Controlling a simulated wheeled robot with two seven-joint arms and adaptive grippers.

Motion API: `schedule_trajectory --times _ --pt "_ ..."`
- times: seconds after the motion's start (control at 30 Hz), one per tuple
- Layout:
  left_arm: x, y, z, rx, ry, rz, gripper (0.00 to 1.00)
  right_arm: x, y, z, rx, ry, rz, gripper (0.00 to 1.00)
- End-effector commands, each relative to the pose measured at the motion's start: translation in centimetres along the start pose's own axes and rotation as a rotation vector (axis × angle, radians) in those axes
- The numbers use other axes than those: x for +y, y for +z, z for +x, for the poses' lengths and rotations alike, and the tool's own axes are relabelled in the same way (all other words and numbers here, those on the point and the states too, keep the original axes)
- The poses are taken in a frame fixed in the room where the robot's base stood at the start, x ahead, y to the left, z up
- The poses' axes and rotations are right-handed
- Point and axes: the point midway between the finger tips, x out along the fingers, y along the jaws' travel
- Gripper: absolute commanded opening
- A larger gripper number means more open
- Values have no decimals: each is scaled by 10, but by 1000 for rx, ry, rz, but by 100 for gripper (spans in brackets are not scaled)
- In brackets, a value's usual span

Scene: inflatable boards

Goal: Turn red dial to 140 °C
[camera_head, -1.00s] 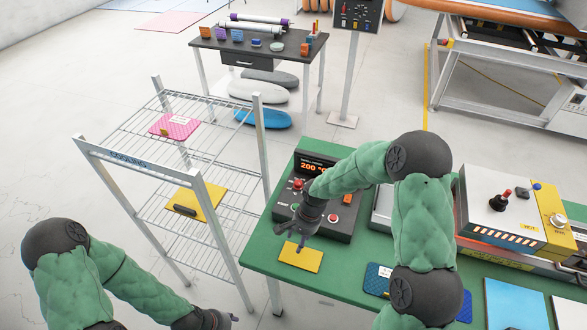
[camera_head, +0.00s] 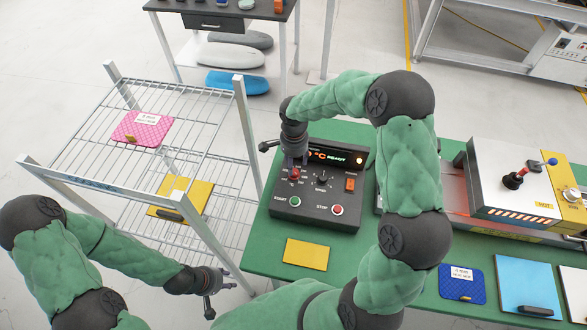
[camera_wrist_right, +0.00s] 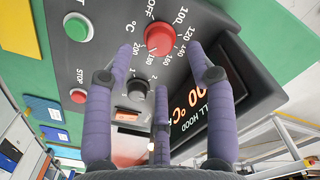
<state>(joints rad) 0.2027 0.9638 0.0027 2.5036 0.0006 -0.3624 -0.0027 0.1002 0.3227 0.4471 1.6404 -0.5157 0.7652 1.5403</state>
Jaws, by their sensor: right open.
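The red dial (camera_wrist_right: 159,37) is on the black control box (camera_head: 317,212), with a printed scale from OFF through 100 to 200 °C. In the head view the dial (camera_head: 294,173) is partly covered by my right gripper (camera_head: 291,164). In the right wrist view my right gripper (camera_wrist_right: 160,65) is open, its purple fingers spread near the dial, with no clear grip on it. I cannot tell where the dial's mark points. My left gripper (camera_head: 218,286) is open and empty, low beside the rack.
The box also has a black knob (camera_wrist_right: 137,91), an orange switch (camera_head: 350,184), a green START button (camera_head: 295,201) and a red STOP button (camera_head: 337,209). A yellow board (camera_head: 306,254) lies in front. The wire rack (camera_head: 90,190) stands left; a lever machine (camera_head: 525,180) stands right.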

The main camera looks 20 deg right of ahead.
Motion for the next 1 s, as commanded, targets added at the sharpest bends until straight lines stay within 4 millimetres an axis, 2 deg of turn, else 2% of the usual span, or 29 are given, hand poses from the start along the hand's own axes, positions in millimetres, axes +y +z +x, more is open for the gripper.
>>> schedule_trajectory --times 0.1,0.3,0.7,0.77,0.9,1.0 --pt "-1 0 3 0 0 0 40 0 0 22 -1 3 -1 56" --pt "-2 0 5 1 0 0 40 0 0 43 0 1 -1 56" --pt "-2 0 5 1 0 0 40 0 0 49 0 -1 -1 56" --pt "-2 0 5 1 0 0 40 0 0 49 0 -1 -1 42" --pt "-2 0 5 1 0 0 40 0 0 48 0 -1 -1 2" --pt "-2 0 5 1 0 0 40 0 0 48 0 -1 -1 0"
